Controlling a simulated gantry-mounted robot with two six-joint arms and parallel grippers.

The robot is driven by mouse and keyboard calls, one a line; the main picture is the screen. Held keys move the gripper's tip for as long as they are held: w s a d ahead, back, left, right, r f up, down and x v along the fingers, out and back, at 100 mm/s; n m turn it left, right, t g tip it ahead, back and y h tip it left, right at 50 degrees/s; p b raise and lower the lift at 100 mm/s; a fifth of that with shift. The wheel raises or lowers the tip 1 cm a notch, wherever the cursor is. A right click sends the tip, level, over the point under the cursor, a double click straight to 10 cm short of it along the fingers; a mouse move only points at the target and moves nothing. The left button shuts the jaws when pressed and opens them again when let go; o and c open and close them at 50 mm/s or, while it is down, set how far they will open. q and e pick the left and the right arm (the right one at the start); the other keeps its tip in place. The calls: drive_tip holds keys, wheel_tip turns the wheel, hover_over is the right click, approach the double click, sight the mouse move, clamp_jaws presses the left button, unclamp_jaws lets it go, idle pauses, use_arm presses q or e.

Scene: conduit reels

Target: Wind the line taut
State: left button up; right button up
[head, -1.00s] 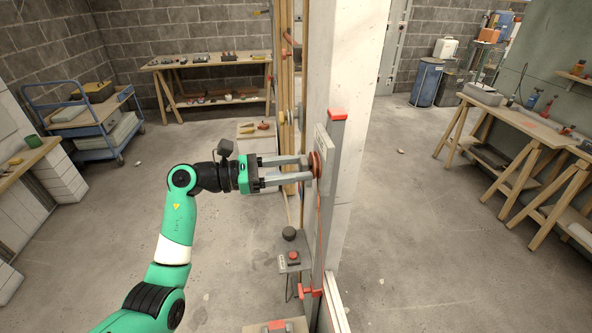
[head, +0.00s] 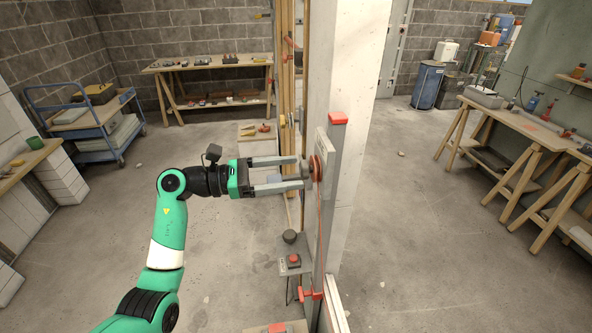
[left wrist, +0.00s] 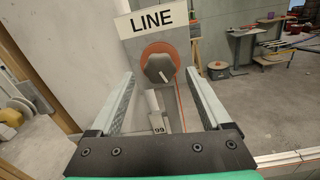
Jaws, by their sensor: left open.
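The line reel (head: 317,167) is an orange-red disc with a grey hexagonal knob (left wrist: 159,67) at its centre. It is mounted on a grey upright by the wall end, under a white sign reading LINE (left wrist: 152,19). An orange line (head: 320,230) runs down from the reel along the upright to a red fitting (head: 311,294). My left gripper (head: 305,174) is open. Its fingers point at the reel, one on each side of the knob in the left wrist view (left wrist: 165,80), and it holds nothing. I cannot tell whether the fingertips reach the knob. My right gripper is not in view.
A small stand with a red button (head: 293,259) is below the gripper. A blue cart (head: 95,120) stands at the left and a workbench (head: 205,66) at the back. Another bench (head: 520,125) is at the right. The floor between is mostly clear.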

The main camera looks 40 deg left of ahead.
use_arm(q)
drive_tip(key=v, duration=0.9)
drive_tip(key=shift+s+a+p, duration=0.15)
drive_tip(key=shift+p, duration=0.15)
